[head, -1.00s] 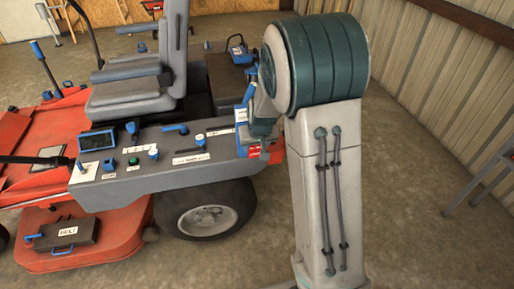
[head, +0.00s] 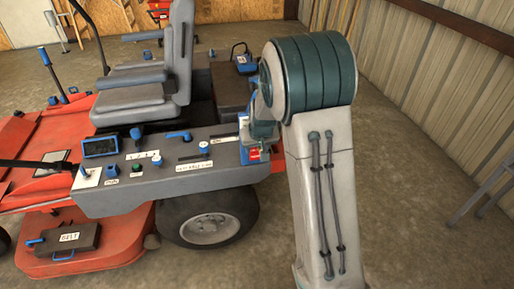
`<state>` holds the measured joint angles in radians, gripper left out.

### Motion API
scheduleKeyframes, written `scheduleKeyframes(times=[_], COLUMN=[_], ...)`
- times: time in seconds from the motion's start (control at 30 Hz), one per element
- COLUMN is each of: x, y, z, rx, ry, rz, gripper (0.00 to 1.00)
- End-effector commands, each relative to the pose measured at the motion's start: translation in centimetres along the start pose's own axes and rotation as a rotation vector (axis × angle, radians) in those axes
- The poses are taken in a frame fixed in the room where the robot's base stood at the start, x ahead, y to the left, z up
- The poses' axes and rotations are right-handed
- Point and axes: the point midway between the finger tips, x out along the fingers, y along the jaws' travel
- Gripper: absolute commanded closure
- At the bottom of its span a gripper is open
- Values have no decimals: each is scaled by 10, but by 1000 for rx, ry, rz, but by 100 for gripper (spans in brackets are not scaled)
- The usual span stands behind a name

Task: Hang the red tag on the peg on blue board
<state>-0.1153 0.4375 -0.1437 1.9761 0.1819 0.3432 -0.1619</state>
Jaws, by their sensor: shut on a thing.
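The red tag (head: 254,154) shows as a small red patch with a pale mark, just below my gripper at the right end of the mower's grey console. My gripper (head: 257,144) is small and partly hidden by my own arm. It is shut on the red tag. A blue-edged board with a white face (head: 243,126) stands directly left of and behind the gripper, mostly covered by it. The peg cannot be made out. Whether the tag touches the board or peg cannot be told.
The grey console (head: 170,178) carries a display (head: 100,147) and several blue knobs and levers. The mower's seat (head: 140,100) stands behind it and a black tyre (head: 208,217) below. A dark case (head: 70,240) lies on the red deck.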

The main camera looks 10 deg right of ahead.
Motion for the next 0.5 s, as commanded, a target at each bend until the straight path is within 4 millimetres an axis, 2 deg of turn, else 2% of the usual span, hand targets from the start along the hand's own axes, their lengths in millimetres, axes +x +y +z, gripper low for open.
scheduleKeyframes(times=[0.37, 0.4, 0.47, 0.5], x=[0, 0, 0, 0], y=[0, 0, 0, 0], z=[0, 0, 0, 0], rx=[0, 0, 0, 0], ry=[0, 0, 0, 0], rz=[0, 0, 0, 0], gripper=[75, 45, 28, 28])
